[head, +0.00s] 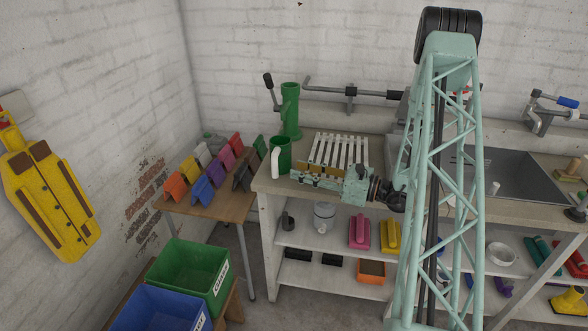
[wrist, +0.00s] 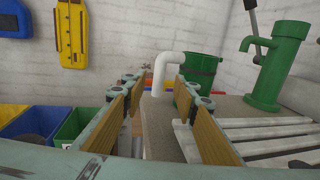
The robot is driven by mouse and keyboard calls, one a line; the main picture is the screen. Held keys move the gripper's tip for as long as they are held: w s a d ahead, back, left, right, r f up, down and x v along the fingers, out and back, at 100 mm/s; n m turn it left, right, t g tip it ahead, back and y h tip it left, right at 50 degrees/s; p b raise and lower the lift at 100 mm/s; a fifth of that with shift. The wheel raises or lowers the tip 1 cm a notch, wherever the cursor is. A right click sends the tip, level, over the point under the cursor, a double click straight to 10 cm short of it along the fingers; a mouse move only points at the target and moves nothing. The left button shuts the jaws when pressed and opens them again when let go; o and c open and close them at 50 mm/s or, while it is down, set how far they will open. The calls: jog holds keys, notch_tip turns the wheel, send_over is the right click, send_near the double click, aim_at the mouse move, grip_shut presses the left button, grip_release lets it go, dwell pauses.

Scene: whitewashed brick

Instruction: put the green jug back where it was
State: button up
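The green jug (head: 284,148) stands upright on the left end of the workbench, its white handle (head: 275,163) on the near left side. In the wrist view the jug (wrist: 203,68) is partly hidden by a finger, and the handle (wrist: 160,75) shows between and beyond the fingertips. My gripper (head: 297,174) is low over the bench, just right of and nearer than the jug, pointing left. In the wrist view my gripper (wrist: 160,92) has its two wood-coloured finger pads apart, with nothing held. Whether the fingertips reach the handle is hard to tell.
A green hand pump (head: 290,110) stands right behind the jug. A white slatted rack (head: 342,150) lies beside my gripper. A small table (head: 235,210) with coloured holders is left, above green (head: 190,270) and blue (head: 160,308) bins. A sink (head: 510,175) is at right.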

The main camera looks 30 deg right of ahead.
jog(key=shift+v, duration=0.9)
jog(key=shift+a+r, duration=0.1)
